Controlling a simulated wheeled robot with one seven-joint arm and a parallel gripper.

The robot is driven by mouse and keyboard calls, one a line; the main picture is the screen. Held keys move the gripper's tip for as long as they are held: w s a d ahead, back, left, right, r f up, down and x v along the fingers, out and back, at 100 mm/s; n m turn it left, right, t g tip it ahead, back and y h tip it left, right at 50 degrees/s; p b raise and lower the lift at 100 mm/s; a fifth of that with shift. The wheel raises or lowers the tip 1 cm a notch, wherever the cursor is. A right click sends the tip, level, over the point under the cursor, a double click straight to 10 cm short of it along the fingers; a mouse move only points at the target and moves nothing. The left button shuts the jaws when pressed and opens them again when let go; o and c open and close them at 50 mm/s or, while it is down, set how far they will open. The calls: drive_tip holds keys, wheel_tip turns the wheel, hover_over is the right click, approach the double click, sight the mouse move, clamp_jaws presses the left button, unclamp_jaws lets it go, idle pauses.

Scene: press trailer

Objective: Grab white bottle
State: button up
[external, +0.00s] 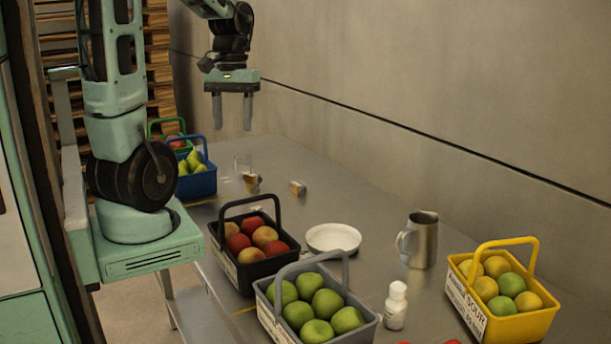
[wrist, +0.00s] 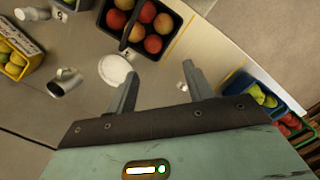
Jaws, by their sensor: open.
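The white bottle (external: 396,306) stands upright on the table in the external view, between the grey basket of green apples and the yellow basket. In the wrist view a white bottle (wrist: 32,14) shows at the top left corner. My gripper (external: 231,112) is open and empty, high above the far part of the table. In the wrist view the two fingers of my gripper (wrist: 161,88) are spread apart with nothing between them. The bottle is well away from my gripper.
A grey basket (external: 362,302), a black basket (external: 225,255), a yellow basket (external: 520,328) and a blue basket (external: 203,184) hold fruit. A metal pitcher (external: 424,240) and a white plate (external: 333,238) stand mid-table. A wall (external: 420,90) runs along the table's back.

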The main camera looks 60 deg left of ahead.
drive_tip(key=w+d+f+n+g+h+b, duration=0.1)
drive_tip(key=w+d+f+n+h+b, duration=0.15)
drive_tip(key=w+d+f, duration=0.45)
drive_tip(key=w+d+f+n+g+h+b, duration=0.15)
drive_tip(key=w+d+h, duration=0.3)
drive_tip(key=d, duration=0.55)
drive_tip(key=w+d+r+n+h+b, duration=0.2)
drive_tip(key=w+d+r+h+b, duration=0.35)
drive_tip(key=d+r+h, duration=0.55)
drive_tip(key=y+p, duration=0.1)
approach(397, 293)
drive_tip(key=w+a, duration=0.2)
drive_tip(key=shift+w+a+f+g, duration=0.15)
drive_tip(key=shift+a+f+g, duration=0.2)
drive_tip(key=shift+d+f, duration=0.15)
drive_tip(key=shift+d, duration=0.15)
drive_tip(key=p+x, duration=0.1)
drive_tip(key=x, duration=0.2)
drive_tip(key=p+x, duration=0.1)
drive_tip(key=x, duration=0.3)
drive_tip(key=p+x, duration=0.1)
drive_tip(key=x, duration=0.3)
drive_tip(key=shift+s+d+f, duration=0.1)
drive_tip(key=shift+s+f, duration=0.1)
drive_tip(key=shift+s, duration=0.1)
